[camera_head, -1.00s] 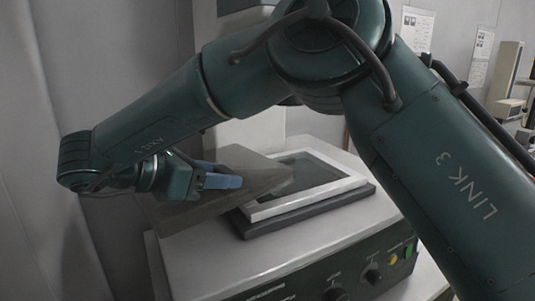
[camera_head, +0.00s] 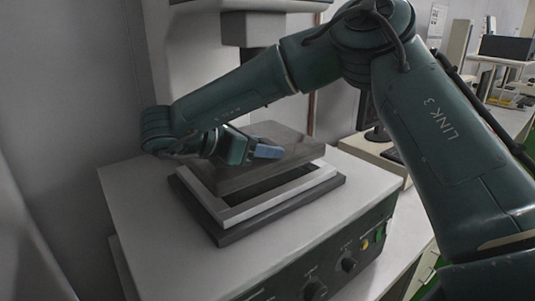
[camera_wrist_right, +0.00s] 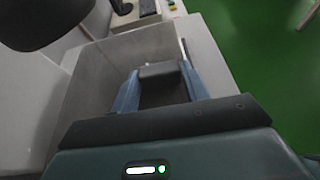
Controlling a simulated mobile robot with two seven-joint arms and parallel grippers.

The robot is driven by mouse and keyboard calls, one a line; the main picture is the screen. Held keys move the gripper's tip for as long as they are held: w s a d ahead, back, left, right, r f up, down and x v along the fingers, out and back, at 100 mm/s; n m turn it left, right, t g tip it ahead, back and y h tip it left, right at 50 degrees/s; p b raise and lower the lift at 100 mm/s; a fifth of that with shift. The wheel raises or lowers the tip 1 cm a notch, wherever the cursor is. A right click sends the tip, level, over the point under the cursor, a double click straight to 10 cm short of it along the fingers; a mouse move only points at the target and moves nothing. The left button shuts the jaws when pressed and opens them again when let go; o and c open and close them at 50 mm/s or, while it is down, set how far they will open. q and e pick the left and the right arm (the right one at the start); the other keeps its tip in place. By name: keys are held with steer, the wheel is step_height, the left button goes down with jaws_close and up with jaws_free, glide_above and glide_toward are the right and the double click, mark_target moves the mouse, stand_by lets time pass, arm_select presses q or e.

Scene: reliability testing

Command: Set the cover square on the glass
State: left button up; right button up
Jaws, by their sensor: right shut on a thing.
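The cover (camera_head: 290,146) is a flat dark grey plate. My right gripper (camera_head: 268,152) has blue fingers shut on it from above. In the right wrist view the fingers (camera_wrist_right: 161,72) close around a dark raised grip on the grey cover (camera_wrist_right: 95,78). The cover hangs over the back part of a white frame (camera_head: 250,207) and appears slightly raised above it. A dark strip of the glass (camera_head: 262,190) shows inside the frame along the front; the cover hides the rest. The frame lies on a dark base plate (camera_head: 235,236). My left gripper is not in view.
The base plate sits on a pale instrument box (camera_head: 150,215) with knobs and coloured buttons on its front. A dark and pale column head (camera_head: 250,28) hangs behind, close to my arm. Bare box top lies left and in front of the frame.

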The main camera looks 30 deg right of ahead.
mark_target(217, 171)
steer(key=shift+d, duration=0.8)
steer(key=shift+w+f+p, duration=0.1)
steer(key=shift+f+p, duration=0.4)
steer(key=shift+f, duration=1.2)
steer(key=o, duration=1.1)
steer(key=shift+f, duration=0.1)
steer(key=b+v, duration=0.2)
steer(key=v, duration=1)
